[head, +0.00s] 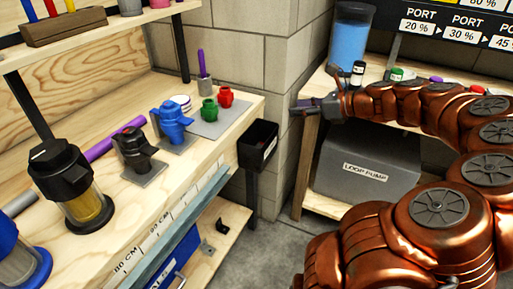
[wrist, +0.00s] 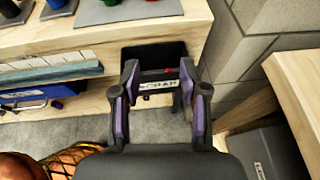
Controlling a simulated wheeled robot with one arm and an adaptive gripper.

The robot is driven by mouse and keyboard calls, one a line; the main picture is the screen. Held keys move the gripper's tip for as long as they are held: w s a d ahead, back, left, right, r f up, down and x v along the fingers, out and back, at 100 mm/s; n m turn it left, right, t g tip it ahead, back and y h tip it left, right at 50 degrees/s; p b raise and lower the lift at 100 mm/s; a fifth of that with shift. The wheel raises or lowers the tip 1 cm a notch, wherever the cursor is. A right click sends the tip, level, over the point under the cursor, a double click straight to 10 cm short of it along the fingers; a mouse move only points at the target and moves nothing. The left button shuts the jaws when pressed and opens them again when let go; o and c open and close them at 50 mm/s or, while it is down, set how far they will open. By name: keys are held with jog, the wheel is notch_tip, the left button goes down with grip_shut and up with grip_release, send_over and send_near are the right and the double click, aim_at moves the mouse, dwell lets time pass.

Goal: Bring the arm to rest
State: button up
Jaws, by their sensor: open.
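My copper-coloured arm (head: 400,102) reaches in from the right in the head view. My gripper (head: 304,104) is at its left end, in front of the block-wall corner, and looks small there. In the wrist view my gripper (wrist: 159,76) shows two dark fingers with purple sides, spread apart with nothing held between them. Beyond the fingers is the black scrap bin (wrist: 150,51), its label partly between them. The bin (head: 257,146) hangs at the end of the left bench in the head view, below and left of my gripper.
The left wooden bench (head: 215,150) carries a black filter with amber bowl (head: 75,185), a blue fitting (head: 172,122), and green (head: 208,110) and red (head: 226,97) fittings. A right bench holds a blue-filled container (head: 349,45) above a grey loop pump box (head: 367,167).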

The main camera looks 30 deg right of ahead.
jog(key=shift+s+d+r, duration=0.15)
jog(key=shift+s+r, duration=0.05)
jog(key=shift+s, duration=0.25)
jog(key=s+a+f+n+g+y, duration=0.15)
jog(key=a+n+g, duration=0.25)
jog(key=a+n, duration=0.55)
jog(key=s+a+f+n+g, duration=0.2)
jog(key=a+n+g, duration=0.25)
jog(key=a, duration=1.05)
jog(key=s+a+f+n+g+h, duration=0.3)
jog(key=s+a+f+n, duration=0.2)
jog(key=s+a+n, duration=0.3)
jog(key=s+d+f+n+g+h, duration=0.1)
jog(key=s+f+n+g+h, duration=0.1)
jog(key=s+n, duration=0.35)
jog(key=s+d+f+n+g+h, duration=0.1)
jog(key=s+d+f+n+h, duration=0.15)
jog(key=s, duration=0.55)
notch_tip(320, 180, up, 25)
jog(key=s+p, duration=0.1)
jog(key=p, duration=2.2)
jog(key=shift+s+a+n, duration=0.25)
jog(key=shift+s+n, duration=0.1)
jog(key=shift+n, duration=0.05)
jog(key=shift+a+t, duration=0.1)
jog(key=shift+t, duration=0.15)
